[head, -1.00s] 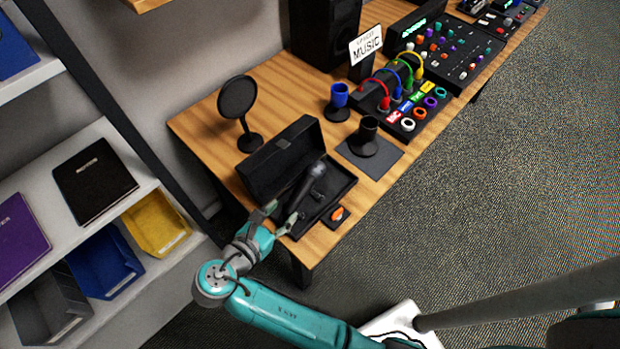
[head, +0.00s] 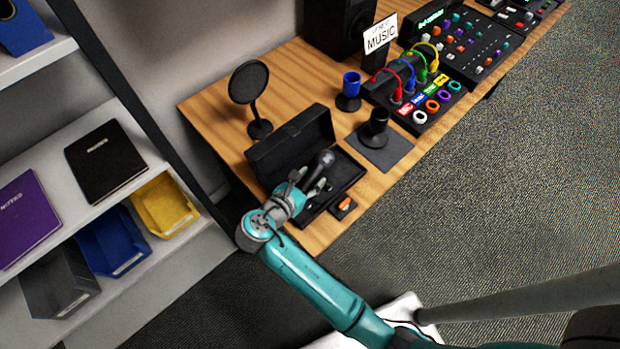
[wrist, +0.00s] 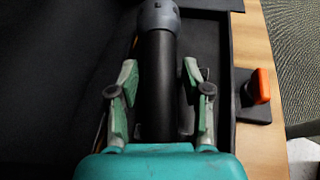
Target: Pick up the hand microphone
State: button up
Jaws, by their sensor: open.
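The hand microphone (head: 319,168) lies in an open black case (head: 345,178) near the front left of the wooden table. It has a dark handle and a rounded grey head. In the wrist view the microphone handle (wrist: 158,85) runs between the two fingers of my gripper (wrist: 155,95), with a visible gap on each side. My gripper (head: 308,184) is open over the case in the head view. The fingers and wrist hide the lower end of the handle. I cannot tell how far the fingers reach down beside it.
The case's raised lid (head: 290,146) stands behind the microphone. A small block with an orange switch (head: 345,205) sits right of the case; its orange part (wrist: 261,86) shows in the wrist view.

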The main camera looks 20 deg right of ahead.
jog(key=shift+c, duration=0.2)
grip_shut()
jog(key=shift+r, duration=0.1)
